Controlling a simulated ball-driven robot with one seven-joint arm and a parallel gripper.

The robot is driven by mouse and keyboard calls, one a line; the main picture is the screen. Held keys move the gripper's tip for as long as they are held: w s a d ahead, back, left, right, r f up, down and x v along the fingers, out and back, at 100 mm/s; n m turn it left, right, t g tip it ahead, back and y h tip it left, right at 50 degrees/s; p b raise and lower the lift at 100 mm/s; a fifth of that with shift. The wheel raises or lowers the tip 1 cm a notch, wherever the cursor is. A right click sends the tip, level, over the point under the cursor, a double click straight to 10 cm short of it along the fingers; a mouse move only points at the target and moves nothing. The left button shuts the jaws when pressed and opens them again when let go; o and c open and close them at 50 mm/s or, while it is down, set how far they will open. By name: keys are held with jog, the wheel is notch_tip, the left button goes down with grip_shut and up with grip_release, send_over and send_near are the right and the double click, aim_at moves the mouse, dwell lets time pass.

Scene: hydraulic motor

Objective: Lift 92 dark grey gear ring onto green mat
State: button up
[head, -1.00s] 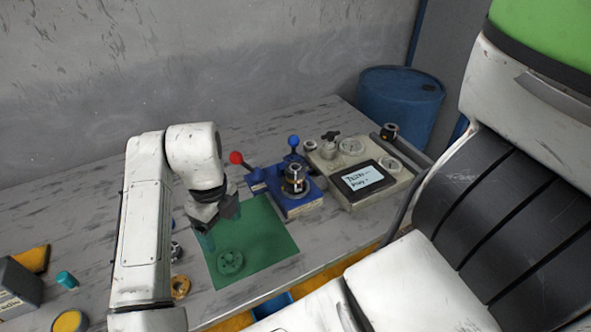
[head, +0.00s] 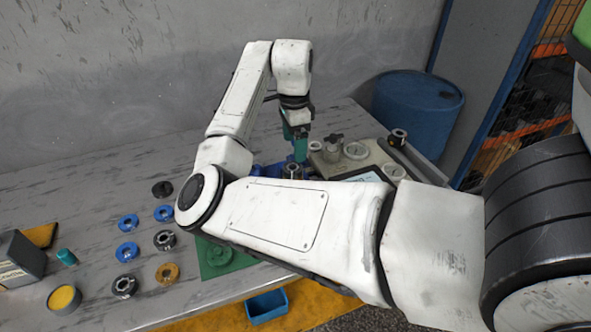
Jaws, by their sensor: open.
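Three dark rings lie on the table left of my arm: a nearly black one (head: 162,189), a dark grey one (head: 164,240) and another dark grey one (head: 125,286) near the front. I cannot read a number on any of them. The green mat (head: 238,262) shows only in part below my forearm, with a green gear ring (head: 217,255) on it. My gripper (head: 296,152), with teal fingers, is open and points down over the blue fixture, far right of the dark rings. A metal part (head: 292,171) stands just below the fingers; any contact is unclear.
Blue rings (head: 127,251) and a yellow ring (head: 166,273) lie among the dark ones. The blue fixture (head: 268,170) is mostly hidden by my arm. A pale machine block (head: 330,165) stands right of it. A yellow-filled cup (head: 64,298) and grey box (head: 18,262) stand at left.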

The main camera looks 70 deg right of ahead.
aim_at(293, 165)
jog(key=shift+w+d+f+p, duration=0.1)
jog(key=shift+f+p, duration=0.1)
jog(key=shift+f, duration=1.1)
jog(key=shift+w+a+f+p, duration=0.1)
jog(key=shift+f+p, duration=0.1)
jog(key=shift+f, duration=1.15)
jog(key=shift+w+d+f+p, duration=0.1)
jog(key=shift+f+p, duration=0.1)
jog(key=shift+f, duration=1.1)
jog(key=shift+c, duration=0.5)
jog(key=shift+r, duration=0.1)
jog(key=c, duration=1.3)
